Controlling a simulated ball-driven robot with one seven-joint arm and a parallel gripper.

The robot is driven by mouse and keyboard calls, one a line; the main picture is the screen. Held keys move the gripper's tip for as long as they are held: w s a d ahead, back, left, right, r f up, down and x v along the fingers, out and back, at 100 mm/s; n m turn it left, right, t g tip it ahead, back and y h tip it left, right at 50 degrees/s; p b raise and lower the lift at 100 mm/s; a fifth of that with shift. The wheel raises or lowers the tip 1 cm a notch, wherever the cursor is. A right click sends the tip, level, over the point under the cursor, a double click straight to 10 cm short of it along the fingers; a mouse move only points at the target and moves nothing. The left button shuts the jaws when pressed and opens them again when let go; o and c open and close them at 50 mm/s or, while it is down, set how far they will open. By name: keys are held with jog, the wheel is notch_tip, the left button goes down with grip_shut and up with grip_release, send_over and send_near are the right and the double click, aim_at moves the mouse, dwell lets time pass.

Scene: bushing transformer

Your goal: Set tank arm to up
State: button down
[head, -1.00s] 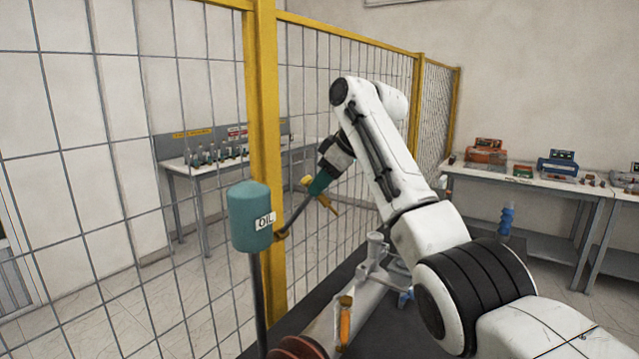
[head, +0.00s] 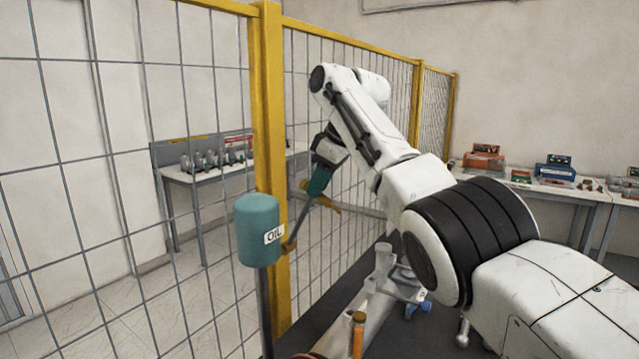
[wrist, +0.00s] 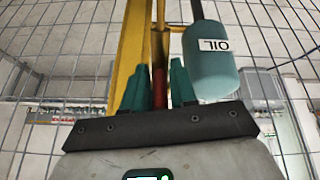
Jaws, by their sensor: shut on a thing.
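The teal tank (head: 258,230) labelled OIL stands on a dark pole beside the yellow fence post. Its tank arm (head: 302,222), a thin dark rod, slants up and to the right from a low joint by the post. My gripper (head: 317,184), with teal fingers, is at the rod's upper end. In the wrist view the tank (wrist: 209,62) is upside down at the right. There, my gripper (wrist: 159,90) has its fingers on both sides of the tank arm's red grip (wrist: 159,84), and is shut on it. The tips' contact is small and hard to see.
A yellow-framed mesh fence (head: 268,150) runs close behind the tank and my gripper. Behind it stands a table (head: 215,165) with several small items. A bench (head: 560,185) with devices is at the right. Grey pipework (head: 380,270) stands below my arm.

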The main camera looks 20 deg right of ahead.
jog(key=c, duration=1.1)
grip_release()
jog(key=shift+w, duration=0.1)
jog(key=b+v, duration=0.1)
jog(key=v, duration=0.9)
jog(key=shift+r, duration=0.35)
